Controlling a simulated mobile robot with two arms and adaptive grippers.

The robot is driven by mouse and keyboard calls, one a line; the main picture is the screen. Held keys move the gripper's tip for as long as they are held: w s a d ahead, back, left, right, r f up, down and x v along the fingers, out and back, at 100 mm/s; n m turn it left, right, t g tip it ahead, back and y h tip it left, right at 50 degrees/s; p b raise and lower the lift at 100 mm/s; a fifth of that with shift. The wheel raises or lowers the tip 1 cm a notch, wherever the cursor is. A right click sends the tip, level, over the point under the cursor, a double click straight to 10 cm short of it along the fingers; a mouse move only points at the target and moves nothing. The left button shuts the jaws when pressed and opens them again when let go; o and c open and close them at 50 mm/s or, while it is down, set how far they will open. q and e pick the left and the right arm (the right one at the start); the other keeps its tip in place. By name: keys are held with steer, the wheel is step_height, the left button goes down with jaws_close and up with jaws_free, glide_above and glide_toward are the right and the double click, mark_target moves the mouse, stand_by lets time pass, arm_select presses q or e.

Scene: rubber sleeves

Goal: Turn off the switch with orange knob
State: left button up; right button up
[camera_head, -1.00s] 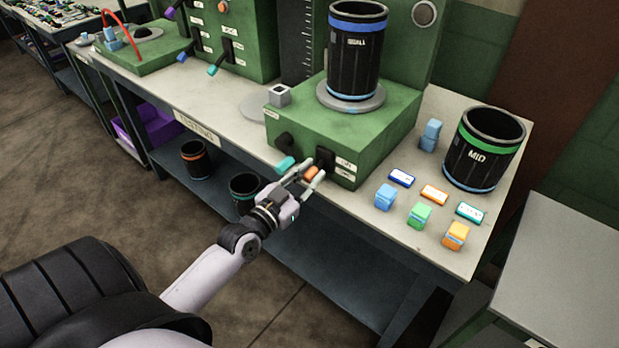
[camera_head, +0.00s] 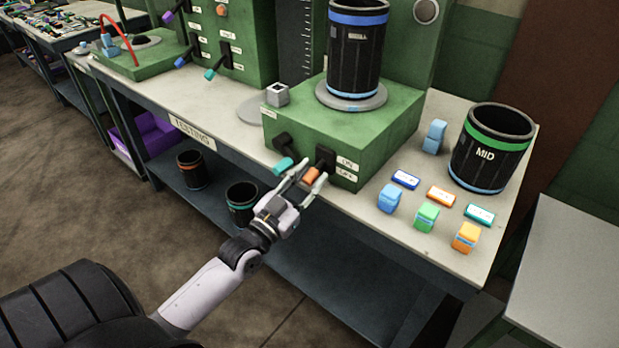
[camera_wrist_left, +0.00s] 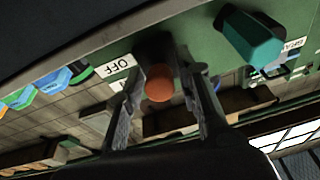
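The orange knob (camera_head: 311,175) is on the lever of a switch on the front of the green machine box (camera_head: 378,150). ON and OFF labels (camera_head: 346,168) sit to the right of that switch. My left gripper (camera_head: 305,182) is at the knob, its fingers apart on either side of it. In the left wrist view the orange knob (camera_wrist_left: 159,82) shows between the two open fingers (camera_wrist_left: 165,100); contact is not clear. A teal-knobbed switch (camera_head: 284,165) is just left of it, and it also shows in the left wrist view (camera_wrist_left: 252,38). My right gripper is not in view.
A black bin with a blue rim (camera_head: 356,50) stands on the box. The MID bin (camera_head: 490,150) and several small coloured blocks (camera_head: 427,217) are on the table to the right. More levers (camera_head: 215,68) are on the panel behind left.

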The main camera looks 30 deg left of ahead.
arm_select(q)
steer(key=shift+o, duration=0.8)
steer(key=v, duration=1.2)
steer(key=shift+f, duration=0.1)
